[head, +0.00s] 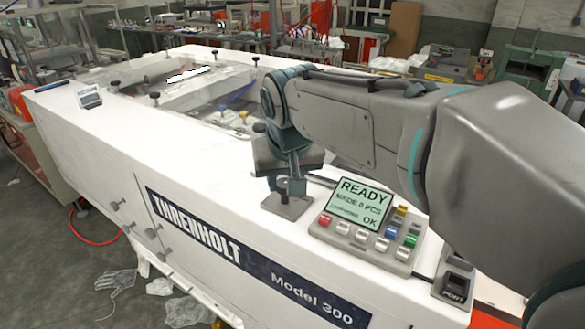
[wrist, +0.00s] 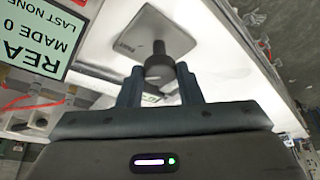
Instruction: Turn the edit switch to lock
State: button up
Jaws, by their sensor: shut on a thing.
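A dark round switch knob (wrist: 160,68) stands on a grey square plate (wrist: 148,30) in the wrist view; I take it to be the edit switch. My gripper (wrist: 160,76) has one finger on each side of the knob and is shut on it. In the head view my gripper (head: 290,186) points down over the same plate (head: 289,208) on the white machine top (head: 235,165). My wrist and fingers hide the knob there. Small lettering on the plate is too blurred to read, so the switch's setting cannot be told.
A control panel (head: 362,240) with coloured buttons and a screen (head: 360,203) reading READY, MADE 0 PCS, OK sits right of the plate. A dark switch box (head: 455,278) stands at the right corner.

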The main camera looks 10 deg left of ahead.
jog(key=n, duration=0.2)
jog(key=n+y, duration=0.1)
jog(key=n, duration=0.1)
jog(key=shift+w+d+n+g+y, duration=0.1)
jog(key=shift+n+g+y, duration=0.2)
jog(key=shift+g, duration=0.1)
jog(key=n, duration=0.2)
jog(key=n+g+b, duration=0.1)
jog(key=n, duration=0.1)
jog(key=shift+w+d+n+g+y, duration=0.1)
jog(key=shift+w+n+g+y, duration=0.05)
jog(key=shift+n+g+y, duration=0.2)
jog(key=n+g, duration=0.1)
jog(key=n, duration=0.1)
jog(key=n+b, duration=0.1)
jog(key=n, duration=0.1)
jog(key=shift+w+n+g+y, duration=0.15)
jog(key=shift+n+g+y, duration=0.1)
jog(key=shift+g, duration=0.1)
jog(key=shift+w+n+g, duration=0.1)
jog(key=shift+n+g, duration=0.6)
jog(key=shift+n, duration=1.3)
jog(key=o, duration=1)
